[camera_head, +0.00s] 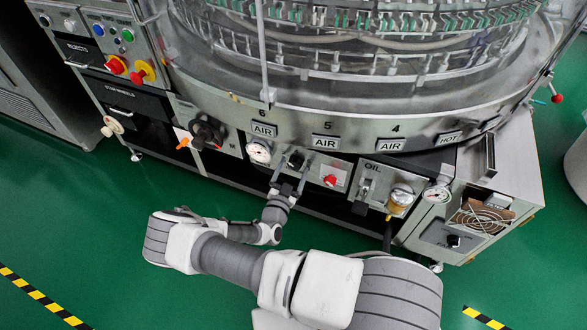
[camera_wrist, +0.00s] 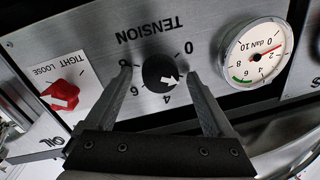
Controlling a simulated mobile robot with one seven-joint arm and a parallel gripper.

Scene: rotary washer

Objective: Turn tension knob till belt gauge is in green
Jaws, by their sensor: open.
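The tension knob (camera_wrist: 160,73) is black and round with a white pointer, on a grey panel marked TENSION, upside down in the wrist view. It also shows small in the head view (camera_head: 295,160). My gripper (camera_head: 290,176) is open, its two fingers on either side of the knob; whether they touch it I cannot tell. The belt gauge (camera_wrist: 252,52) is a round white dial marked daN. Its red needle points to the upper right, outside the green arc at the lower left. The gauge is left of the knob in the head view (camera_head: 259,151).
A red LOOSE/TIGHT switch (camera_wrist: 64,96) sits on a white plate beside the knob. An oil unit with a yellow-based gauge (camera_head: 401,198) juts out at the right. A dark handwheel (camera_head: 207,132) is at the left. Green floor lies open in front.

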